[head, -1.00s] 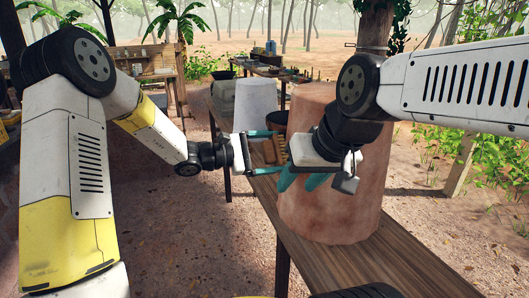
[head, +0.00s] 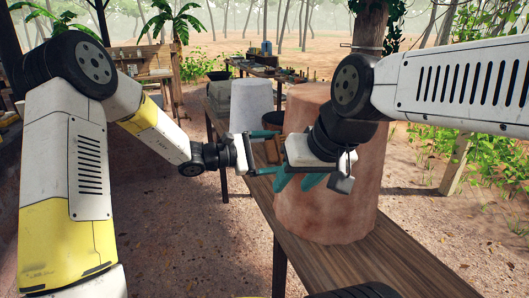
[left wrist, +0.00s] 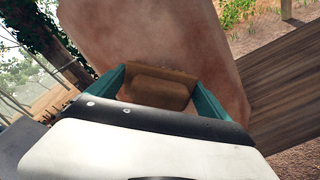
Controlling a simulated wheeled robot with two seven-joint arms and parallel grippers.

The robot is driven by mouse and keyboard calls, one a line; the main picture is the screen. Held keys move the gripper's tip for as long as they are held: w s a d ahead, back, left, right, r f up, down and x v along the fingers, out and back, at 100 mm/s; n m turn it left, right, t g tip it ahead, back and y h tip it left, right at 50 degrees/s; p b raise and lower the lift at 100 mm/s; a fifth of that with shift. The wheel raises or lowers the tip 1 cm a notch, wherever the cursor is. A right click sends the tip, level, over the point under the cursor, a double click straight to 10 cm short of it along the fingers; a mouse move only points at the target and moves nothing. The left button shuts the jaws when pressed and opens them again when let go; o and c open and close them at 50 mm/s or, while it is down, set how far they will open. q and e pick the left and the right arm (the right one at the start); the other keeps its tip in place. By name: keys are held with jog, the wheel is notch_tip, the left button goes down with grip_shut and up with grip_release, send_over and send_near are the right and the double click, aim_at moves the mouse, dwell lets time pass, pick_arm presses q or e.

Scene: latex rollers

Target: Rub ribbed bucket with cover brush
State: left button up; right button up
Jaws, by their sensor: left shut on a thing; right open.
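My left gripper (head: 264,152) is shut on a brown brush (head: 272,151). The left wrist view shows the brush (left wrist: 158,92) between the teal fingers, in front of a large pinkish-brown, tapered bucket-like cylinder (head: 325,205). I see no clear ribs on it. It stands upright on the wooden table, and its wall (left wrist: 165,35) fills much of the left wrist view. I cannot tell whether the brush touches it. My right gripper (head: 298,181) is open and empty in front of the cylinder, hiding part of the brush and of the cylinder.
The wooden table (head: 375,258) runs from front right to back left. A pale grey bucket-shaped container (head: 252,105) and a dark container (head: 273,119) stand behind the cylinder. A second table with small items (head: 270,70) is farther back. Open ground lies left of the table.

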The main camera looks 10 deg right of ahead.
aim_at(266, 152)
pick_arm(q)
jog(key=shift+d, duration=0.15)
jog(key=s, duration=0.3)
jog(key=shift+s+d, duration=0.25)
jog(key=shift+d, duration=0.05)
jog(key=shift+w, duration=0.15)
jog(key=shift+w+a, duration=0.15)
jog(key=shift+w, duration=1.55)
jog(key=shift+s+a+r, duration=0.1)
jog(key=shift+s+a, duration=0.1)
jog(key=shift+a, duration=0.8)
jog(key=shift+s+a+r, duration=0.1)
jog(key=shift+s+a, duration=0.05)
jog(key=shift+a, duration=0.8)
jog(key=shift+s+a, duration=0.2)
jog(key=shift+a, duration=0.8)
jog(key=shift+s+a+r, duration=0.1)
jog(key=shift+s+a, duration=0.05)
jog(key=shift+a, duration=0.6)
jog(key=shift+s+a, duration=0.1)
jog(key=shift+a, duration=0.6)
